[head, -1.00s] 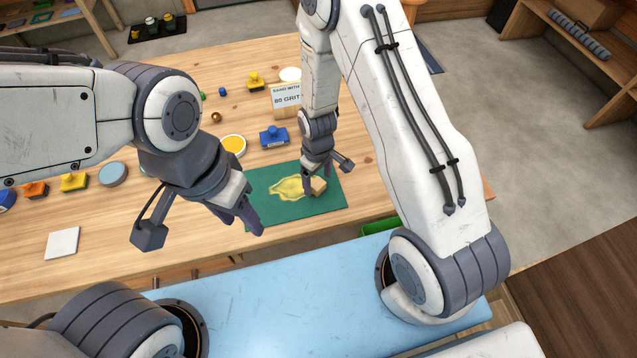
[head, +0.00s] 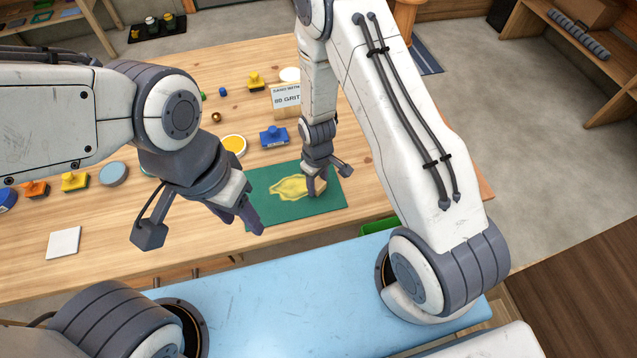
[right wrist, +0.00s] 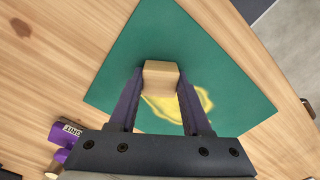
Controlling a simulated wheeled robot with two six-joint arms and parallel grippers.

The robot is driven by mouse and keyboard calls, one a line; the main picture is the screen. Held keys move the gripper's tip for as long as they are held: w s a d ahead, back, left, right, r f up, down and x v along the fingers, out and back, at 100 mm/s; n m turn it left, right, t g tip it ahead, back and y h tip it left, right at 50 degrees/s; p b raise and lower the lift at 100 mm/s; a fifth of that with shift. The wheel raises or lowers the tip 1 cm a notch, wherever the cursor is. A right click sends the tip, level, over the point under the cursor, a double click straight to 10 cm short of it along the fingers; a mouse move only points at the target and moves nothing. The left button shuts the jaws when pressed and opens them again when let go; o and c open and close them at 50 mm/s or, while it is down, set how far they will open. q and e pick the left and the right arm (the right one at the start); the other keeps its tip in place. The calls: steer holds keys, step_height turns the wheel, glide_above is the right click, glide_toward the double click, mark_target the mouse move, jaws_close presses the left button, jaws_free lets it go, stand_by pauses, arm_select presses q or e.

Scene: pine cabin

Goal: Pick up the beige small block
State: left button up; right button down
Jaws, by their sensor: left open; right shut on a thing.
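The beige small block (right wrist: 160,77) sits between the two fingers of my right gripper (right wrist: 160,92) in the right wrist view. The fingers press on its two sides. In the head view the right gripper (head: 315,188) points down over the green mat (head: 268,207), and the block (head: 320,184) is partly hidden behind the fingers. I cannot tell whether the block touches the mat. My left gripper (head: 252,218) is open and empty, left of the mat and nearer to me.
A yellow patch (head: 290,187) marks the mat. A blue stamp-like block (head: 273,136), a yellow disc (head: 233,145) and a sign reading 80 GRIT (head: 286,98) stand beyond it. A white square tile (head: 64,243) lies at the left.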

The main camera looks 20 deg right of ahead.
mark_target(321, 186)
steer(key=shift+r, duration=0.5)
steer(key=r, duration=0.1)
steer(key=r+b, duration=0.1)
steer(key=s+r, duration=0.1)
steer(key=shift+d+r, duration=0.3)
steer(key=s+d+r+p, duration=0.5)
steer(key=s+r+p, duration=0.1)
steer(key=s+p, duration=0.2)
steer(key=shift+s+r, duration=0.2)
steer(key=shift+s, duration=0.45)
